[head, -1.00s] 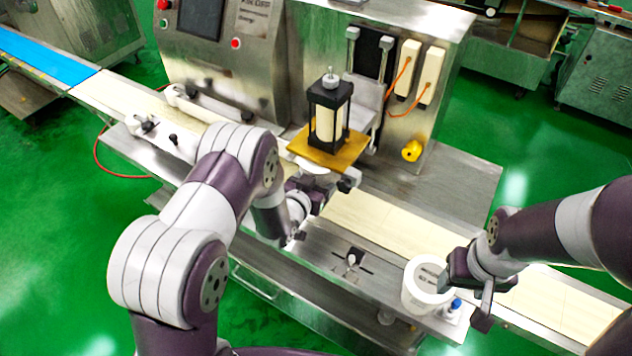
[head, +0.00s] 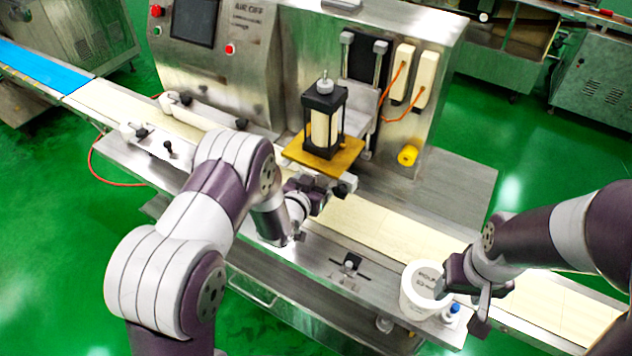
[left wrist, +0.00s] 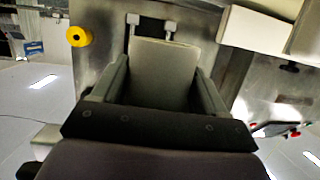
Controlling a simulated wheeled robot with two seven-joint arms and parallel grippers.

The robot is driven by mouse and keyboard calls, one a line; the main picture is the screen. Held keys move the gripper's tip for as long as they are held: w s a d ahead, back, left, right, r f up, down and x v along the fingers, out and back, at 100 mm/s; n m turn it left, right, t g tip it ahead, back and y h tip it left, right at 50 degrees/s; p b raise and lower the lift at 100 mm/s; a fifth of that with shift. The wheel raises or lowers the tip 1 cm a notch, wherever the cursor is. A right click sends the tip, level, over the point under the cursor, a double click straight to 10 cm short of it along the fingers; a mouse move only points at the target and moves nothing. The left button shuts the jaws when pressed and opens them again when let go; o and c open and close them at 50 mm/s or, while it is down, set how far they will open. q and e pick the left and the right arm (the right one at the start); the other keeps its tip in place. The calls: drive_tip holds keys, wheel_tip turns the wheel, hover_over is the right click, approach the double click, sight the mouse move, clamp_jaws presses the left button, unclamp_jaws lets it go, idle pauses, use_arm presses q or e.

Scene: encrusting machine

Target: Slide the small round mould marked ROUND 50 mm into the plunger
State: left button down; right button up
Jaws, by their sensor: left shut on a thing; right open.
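The plunger unit (head: 324,120), a black frame around a cream cylinder, stands upright on a mustard-yellow plate (head: 347,160) at the machine front. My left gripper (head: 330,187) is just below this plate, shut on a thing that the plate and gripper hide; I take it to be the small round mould. Its marking is not readable. The left wrist view looks at the machine face closely, with a dark bar across the bottom, and does not show the mould clearly. My right gripper (head: 480,300) is open beside a white round tub (head: 418,300) with dark lettering.
A pale conveyor belt (head: 365,228) runs below the plunger. A yellow knob (head: 407,156) sticks out of the machine to the right and also shows in the left wrist view (left wrist: 79,36). A small blue-capped item (head: 453,312) stands by the tub. The steel shelf (head: 450,185) is clear.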

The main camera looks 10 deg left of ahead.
use_arm(q)
drive_tip(key=shift+w+d+b, duration=0.3)
drive_tip(key=shift+w+b, duration=0.2)
drive_tip(key=shift+w, duration=0.4)
unclamp_jaws()
drive_tip(key=s+a+p, duration=0.3)
drive_tip(key=s+a, duration=0.1)
drive_tip(key=s, duration=0.7)
drive_tip(key=shift+s, duration=0.2)
idle(0.4)
